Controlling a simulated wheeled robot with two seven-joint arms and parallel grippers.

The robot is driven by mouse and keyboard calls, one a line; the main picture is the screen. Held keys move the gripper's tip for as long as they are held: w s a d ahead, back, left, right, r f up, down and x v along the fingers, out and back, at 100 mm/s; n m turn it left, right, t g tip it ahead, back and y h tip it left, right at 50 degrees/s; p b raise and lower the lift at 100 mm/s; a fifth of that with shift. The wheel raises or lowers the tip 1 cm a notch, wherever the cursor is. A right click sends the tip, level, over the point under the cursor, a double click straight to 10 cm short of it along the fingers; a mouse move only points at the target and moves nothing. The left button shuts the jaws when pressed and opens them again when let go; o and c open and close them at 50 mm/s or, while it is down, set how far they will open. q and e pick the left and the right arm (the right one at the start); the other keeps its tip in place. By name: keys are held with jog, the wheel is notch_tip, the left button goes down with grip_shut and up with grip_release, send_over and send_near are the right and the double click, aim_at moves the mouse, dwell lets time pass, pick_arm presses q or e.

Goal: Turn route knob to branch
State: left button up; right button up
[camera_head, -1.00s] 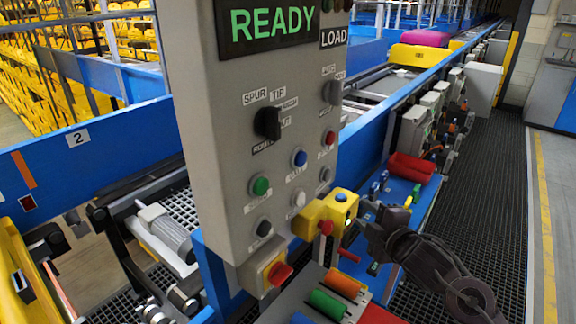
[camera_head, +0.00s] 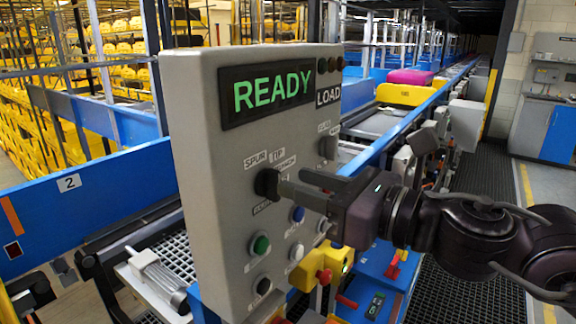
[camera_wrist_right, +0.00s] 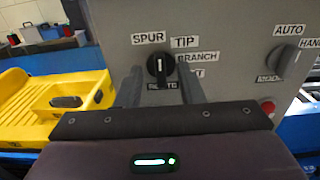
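The black route knob (camera_head: 267,183) is on the grey control panel (camera_head: 215,140), among the labels SPUR, TIP and BRANCH. The right wrist view shows the knob (camera_wrist_right: 161,68) with a white mark that looks about upright, between SPUR and TIP. My right gripper (camera_head: 287,186) reaches in from the right at the knob. Its fingers stand apart, one on each side of the knob, with gaps that look open in the right wrist view (camera_wrist_right: 160,84). Whether a finger touches the knob is unclear. My left gripper is not in view.
A green READY display (camera_head: 270,94) is above the knob. A second selector knob (camera_head: 328,147) is to the right, and green (camera_head: 260,245), blue (camera_head: 298,214) and white (camera_head: 296,252) buttons sit below. A yellow box with a red button (camera_head: 324,276) stands low beside the panel.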

aim_at(279, 176)
jog(key=shift+p+x, duration=0.4)
jog(key=shift+x, duration=0.8)
jog(key=shift+w+a, duration=0.3)
jog(key=shift+a, duration=0.1)
grip_shut()
